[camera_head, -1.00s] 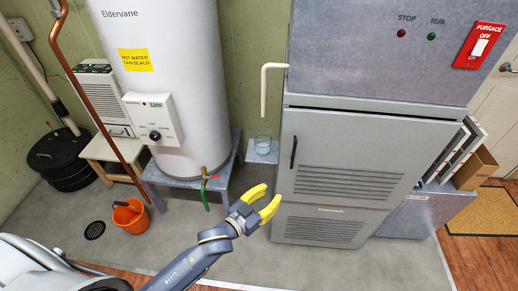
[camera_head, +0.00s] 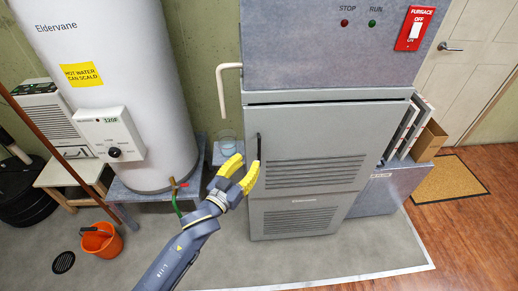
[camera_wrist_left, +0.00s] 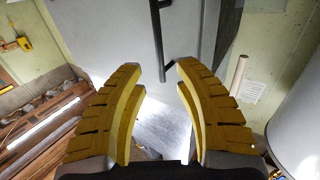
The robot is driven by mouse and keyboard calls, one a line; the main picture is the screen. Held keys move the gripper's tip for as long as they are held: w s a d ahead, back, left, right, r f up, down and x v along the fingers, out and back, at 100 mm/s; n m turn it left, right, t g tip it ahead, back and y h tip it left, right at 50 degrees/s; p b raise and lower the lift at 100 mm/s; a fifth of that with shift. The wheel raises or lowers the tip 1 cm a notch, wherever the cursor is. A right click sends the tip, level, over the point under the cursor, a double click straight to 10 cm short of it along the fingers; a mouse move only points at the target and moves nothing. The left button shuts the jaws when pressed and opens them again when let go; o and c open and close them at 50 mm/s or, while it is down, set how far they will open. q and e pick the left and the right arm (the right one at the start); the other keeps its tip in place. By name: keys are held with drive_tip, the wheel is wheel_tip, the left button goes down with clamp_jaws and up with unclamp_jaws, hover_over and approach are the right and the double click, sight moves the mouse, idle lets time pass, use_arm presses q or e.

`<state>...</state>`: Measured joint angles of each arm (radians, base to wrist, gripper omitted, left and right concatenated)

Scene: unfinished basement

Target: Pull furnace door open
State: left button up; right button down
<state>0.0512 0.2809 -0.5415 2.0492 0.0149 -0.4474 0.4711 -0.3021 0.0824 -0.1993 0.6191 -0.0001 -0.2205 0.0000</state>
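The furnace door (camera_head: 310,125) is a grey panel with louvres, and it looks shut against the cabinet. Its dark vertical handle (camera_head: 258,147) is on the door's left side. My left gripper (camera_head: 243,168) is open and empty just left of and below the handle's lower end. In the left wrist view, the handle (camera_wrist_left: 158,42) comes down from the top edge and its lower end lies between the fingertips of my left gripper (camera_wrist_left: 160,68). I cannot tell whether a finger touches it. My right gripper is not in view.
A white water heater (camera_head: 110,60) stands left of the furnace. An orange bucket (camera_head: 100,240) is on the floor. Floor in front of the furnace is clear.

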sight(259, 150)
use_arm(q)
drive_tip(key=shift+x, duration=3.95)
drive_tip(key=shift+c, duration=0.2)
clamp_jaws()
